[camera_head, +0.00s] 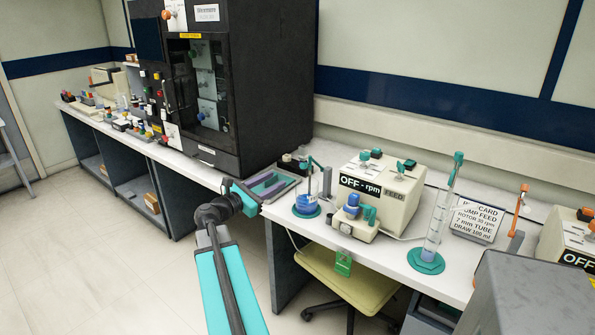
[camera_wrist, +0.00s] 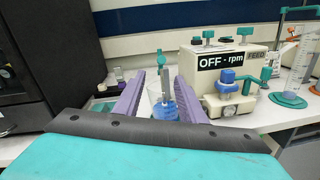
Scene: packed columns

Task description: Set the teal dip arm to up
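A beaker of blue liquid (camera_head: 307,203) stands on a teal base at the bench front, left of the cream pump. A slim teal arm (camera_head: 316,162), which looks like the dip arm, shows above the beaker beside a grey post; whether it is up or down is too small to tell. In the wrist view the teal piece (camera_wrist: 159,62) stands above the beaker (camera_wrist: 163,106), between the finger lines. My gripper (camera_head: 277,184) is left of the beaker, apart from it. Its purple fingers (camera_wrist: 160,82) are spread and empty.
The cream pump (camera_head: 383,188) reads "OFF - rpm" and has teal and blue knobs. A tall cylinder (camera_head: 439,220) on a teal base and a sign card (camera_head: 476,222) stand to its right. A black cabinet (camera_head: 275,80) rises at the left. A chair (camera_head: 345,280) is below.

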